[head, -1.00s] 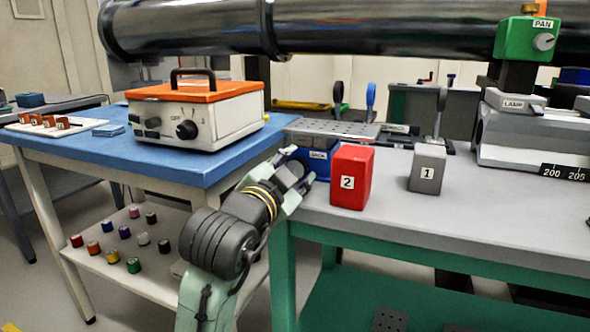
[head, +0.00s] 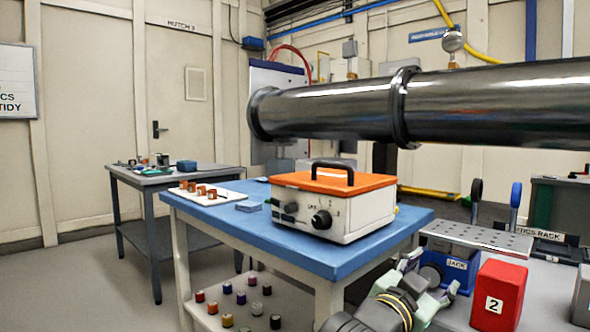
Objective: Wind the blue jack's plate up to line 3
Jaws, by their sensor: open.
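The blue jack (head: 457,267), labelled JACK, stands at the front left corner of the grey bench in the lower right of the head view. My gripper (head: 433,274) is open at that side, with light green fingers spread. I cannot tell whether they touch the jack. No numbered height lines can be made out.
A red block marked 2 (head: 498,296) stands close to the jack's right, with a grey block (head: 581,297) farther right. The blue table (head: 270,247) with an orange-topped box (head: 333,205) is at the left.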

